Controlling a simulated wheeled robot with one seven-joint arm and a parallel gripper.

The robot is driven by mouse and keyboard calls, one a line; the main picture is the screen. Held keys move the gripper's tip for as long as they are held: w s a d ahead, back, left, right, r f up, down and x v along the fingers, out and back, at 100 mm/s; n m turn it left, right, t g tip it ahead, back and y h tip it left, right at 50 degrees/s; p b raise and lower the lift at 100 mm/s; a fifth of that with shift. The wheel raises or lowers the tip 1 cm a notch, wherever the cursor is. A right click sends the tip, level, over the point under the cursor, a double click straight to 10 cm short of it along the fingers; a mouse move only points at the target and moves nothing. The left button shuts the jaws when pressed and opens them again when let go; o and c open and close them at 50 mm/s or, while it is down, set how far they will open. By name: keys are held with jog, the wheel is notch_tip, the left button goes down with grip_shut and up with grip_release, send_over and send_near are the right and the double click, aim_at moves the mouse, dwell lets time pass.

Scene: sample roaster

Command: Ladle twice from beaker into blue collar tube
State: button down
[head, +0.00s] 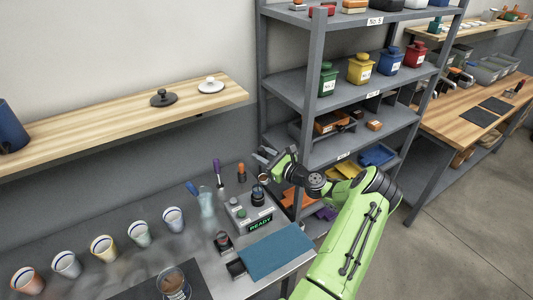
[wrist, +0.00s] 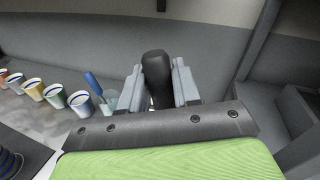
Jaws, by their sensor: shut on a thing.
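My gripper (head: 268,155) is raised above the back of the bench, beside the shelf rack. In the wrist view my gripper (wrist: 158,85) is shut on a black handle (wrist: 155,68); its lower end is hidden. A glass with brown content (head: 173,285) stands at the front.
A grey device reading READY (head: 260,223) and a folded blue cloth (head: 268,252) lie below my arm. An orange-topped tool (head: 241,172) stands behind the device. The shelf rack (head: 290,90) is close at the right. A wooden wall shelf (head: 120,112) overhangs the bench.

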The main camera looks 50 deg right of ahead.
jog(key=w+a+f+n+g+h+b, duration=0.4)
jog(key=a+f+n+b, duration=0.9)
jog(key=b, duration=0.1)
jog(key=shift+w+n, duration=0.15)
jog(key=shift+n, duration=0.15)
dwell(2.5)
dwell(1.0)
